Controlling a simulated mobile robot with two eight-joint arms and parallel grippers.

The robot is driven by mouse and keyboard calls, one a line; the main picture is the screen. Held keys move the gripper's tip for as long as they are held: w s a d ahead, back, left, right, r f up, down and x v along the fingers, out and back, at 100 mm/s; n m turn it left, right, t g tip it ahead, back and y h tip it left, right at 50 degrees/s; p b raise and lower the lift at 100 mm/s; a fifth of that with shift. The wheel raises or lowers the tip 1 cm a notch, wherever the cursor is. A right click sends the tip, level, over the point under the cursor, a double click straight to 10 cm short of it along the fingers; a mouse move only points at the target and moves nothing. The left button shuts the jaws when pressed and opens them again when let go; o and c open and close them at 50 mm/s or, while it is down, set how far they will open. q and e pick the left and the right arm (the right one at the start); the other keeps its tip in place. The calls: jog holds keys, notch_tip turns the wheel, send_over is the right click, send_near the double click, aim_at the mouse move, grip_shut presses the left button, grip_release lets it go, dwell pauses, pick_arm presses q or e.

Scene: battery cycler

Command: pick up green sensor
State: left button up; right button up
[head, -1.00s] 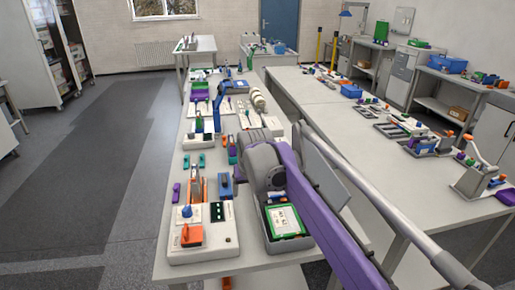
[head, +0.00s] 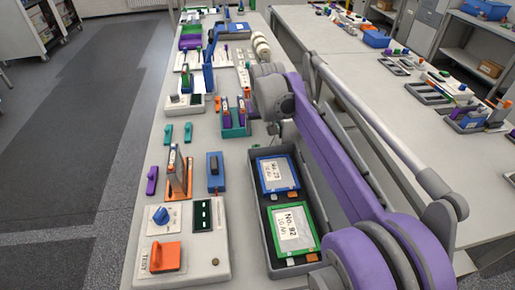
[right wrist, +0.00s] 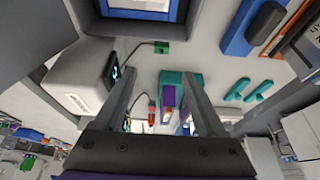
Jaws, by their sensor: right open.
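The green sensor, a small green block (right wrist: 161,47) on a dark cable, lies on the table in the right wrist view. The cable runs to a white box with a dark screen (right wrist: 75,88). My right gripper (right wrist: 156,75) is open and empty. The sensor shows between and beyond its fingertips, apart from them. In the head view my right wrist (head: 270,92) is over the table behind the dark tray, and I cannot make out the sensor clearly there. My left gripper is not in view.
A dark tray (head: 255,215) holds a blue-edged pack (head: 277,174) and a green-edged pack (head: 293,229). A teal holder (head: 236,131) with upright pieces stands left of my wrist. A white tester (head: 210,262) is at front left. The table's left strip has some free room.

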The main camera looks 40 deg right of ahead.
aim_at(256, 146)
jog(key=b+x, duration=0.1)
jog(key=x, duration=1)
jog(key=shift+w+a+f, duration=0.1)
jog(key=shift+w+f, duration=0.1)
jog(key=shift+f, duration=0.15)
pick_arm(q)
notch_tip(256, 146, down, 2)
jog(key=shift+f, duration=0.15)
pick_arm(e)
grip_shut()
